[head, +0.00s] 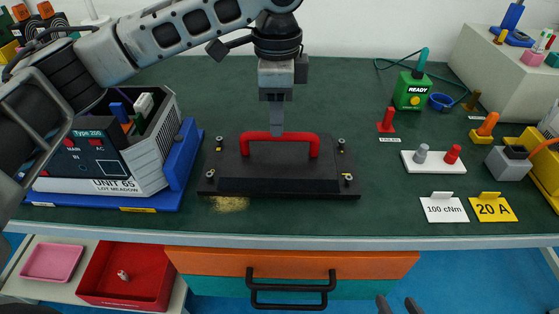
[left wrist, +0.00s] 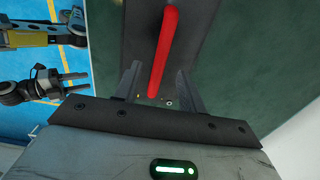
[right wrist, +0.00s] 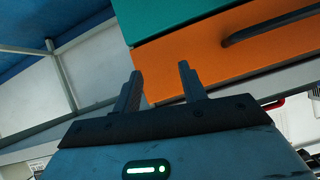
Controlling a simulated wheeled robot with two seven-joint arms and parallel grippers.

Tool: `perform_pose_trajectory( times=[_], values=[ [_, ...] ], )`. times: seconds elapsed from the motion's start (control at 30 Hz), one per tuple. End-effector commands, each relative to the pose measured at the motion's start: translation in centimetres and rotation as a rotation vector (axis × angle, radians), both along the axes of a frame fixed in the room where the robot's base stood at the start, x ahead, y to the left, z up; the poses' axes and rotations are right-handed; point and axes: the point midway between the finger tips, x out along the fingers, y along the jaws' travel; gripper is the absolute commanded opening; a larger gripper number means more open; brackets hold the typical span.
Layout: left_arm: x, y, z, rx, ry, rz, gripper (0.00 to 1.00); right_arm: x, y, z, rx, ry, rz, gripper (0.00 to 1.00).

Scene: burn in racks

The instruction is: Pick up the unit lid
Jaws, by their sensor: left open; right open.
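The unit lid (head: 280,175) is a flat black plate lying on the bench, with small fasteners at its corners and a red handle (head: 300,137) on top. My left gripper (head: 277,132) points down over the middle of the handle. In the left wrist view the red handle (left wrist: 165,50) runs between the two spread fingers of the left gripper (left wrist: 158,78); contact cannot be told. My right gripper (head: 398,303) shows at the bottom edge, low in front of the bench; its fingers stand apart and empty in the right wrist view (right wrist: 160,68).
An open-sided unit (head: 120,155) in a blue cradle stands left of the lid. A green READY box (head: 411,92), a white peg plate (head: 433,162) and two cards stand to the right. Orange and teal drawers (head: 215,262) and a red bin (head: 150,275) are below the bench edge.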

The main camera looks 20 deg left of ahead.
Motion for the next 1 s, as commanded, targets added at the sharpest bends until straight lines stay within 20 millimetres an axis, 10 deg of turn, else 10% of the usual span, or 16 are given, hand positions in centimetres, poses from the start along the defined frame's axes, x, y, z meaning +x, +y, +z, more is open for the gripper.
perform_pose_trajectory(
  times=[0.77, 1.0],
  values=[
    [0.0, -0.3, -6.0, 0.0, -0.002, -0.002, 0.41, 0.3, 0.1, 0.2, 0.001, -0.022, 0.003, 0.42],
    [0.0, -0.3, -5.9, -0.001, -0.001, -0.002, 0.0, 0.3, 0.1, 0.2, 0.0, -0.021, 0.004, 0.42]
  ],
)
